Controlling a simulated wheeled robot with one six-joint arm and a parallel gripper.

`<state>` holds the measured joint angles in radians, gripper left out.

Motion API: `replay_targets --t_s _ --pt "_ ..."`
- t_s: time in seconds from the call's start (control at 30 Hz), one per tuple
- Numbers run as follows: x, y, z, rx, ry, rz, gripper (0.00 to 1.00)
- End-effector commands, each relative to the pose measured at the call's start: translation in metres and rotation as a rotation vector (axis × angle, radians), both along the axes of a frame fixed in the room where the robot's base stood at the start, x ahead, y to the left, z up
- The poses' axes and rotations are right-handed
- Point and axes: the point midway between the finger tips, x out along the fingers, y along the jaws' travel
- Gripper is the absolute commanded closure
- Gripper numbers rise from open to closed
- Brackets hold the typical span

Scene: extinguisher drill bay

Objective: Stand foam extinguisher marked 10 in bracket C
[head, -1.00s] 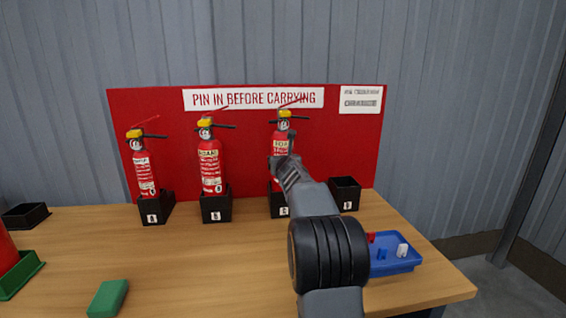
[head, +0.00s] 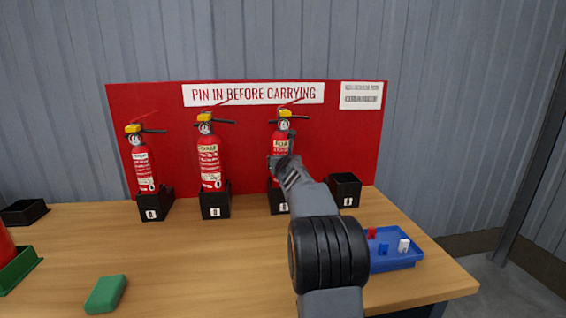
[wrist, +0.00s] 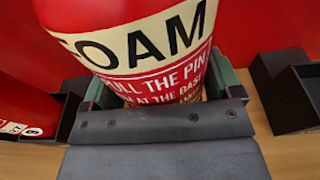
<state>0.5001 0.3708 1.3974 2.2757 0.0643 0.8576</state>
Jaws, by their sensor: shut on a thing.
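The foam extinguisher (head: 280,145) is red with a cream band and a yellow-and-black head, upright at the third bracket from the left (head: 279,203). My gripper (head: 282,163) is shut around its body. In the wrist view the extinguisher (wrist: 145,62) fills the space between the fingers, with "FOAM" and "PULL THE PIN" readable. Its number is not visible. My arm covers part of its lower body and of the bracket, so I cannot tell whether its base rests on the bracket floor. The bracket's letter is too small to read surely.
Two other extinguishers (head: 141,168) (head: 210,160) stand in the left brackets. An empty black bracket (head: 345,190) is close at the right. A blue tray (head: 395,262) with small parts lies at the front right, a green block (head: 106,294) at the front left. The red backboard (head: 355,135) stands behind.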

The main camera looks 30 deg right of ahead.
Motion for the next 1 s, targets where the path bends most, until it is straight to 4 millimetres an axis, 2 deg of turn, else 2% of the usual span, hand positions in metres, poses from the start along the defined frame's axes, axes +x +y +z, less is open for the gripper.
replay_targets --t_s 0.03,0.4,0.43,0.57,0.7,0.73,0.87,1.0 --pt "0.0 0.001 0.009 -0.007 -0.014 0.003 0.63" --pt "0.0 0.001 0.009 -0.007 -0.014 0.003 0.63" --pt "0.0 0.001 0.009 -0.007 -0.014 0.003 0.12" --pt "0.0 0.001 0.007 -0.006 -0.011 0.002 0.0" --pt "0.0 0.0 0.004 -0.004 -0.006 0.001 0.0" --pt "0.0 -0.001 -0.005 0.004 0.009 -0.002 0.0" --pt "-0.003 0.001 -0.003 0.002 0.005 -0.001 0.0" --pt "-0.017 0.008 0.001 -0.001 0.002 -0.001 0.0"
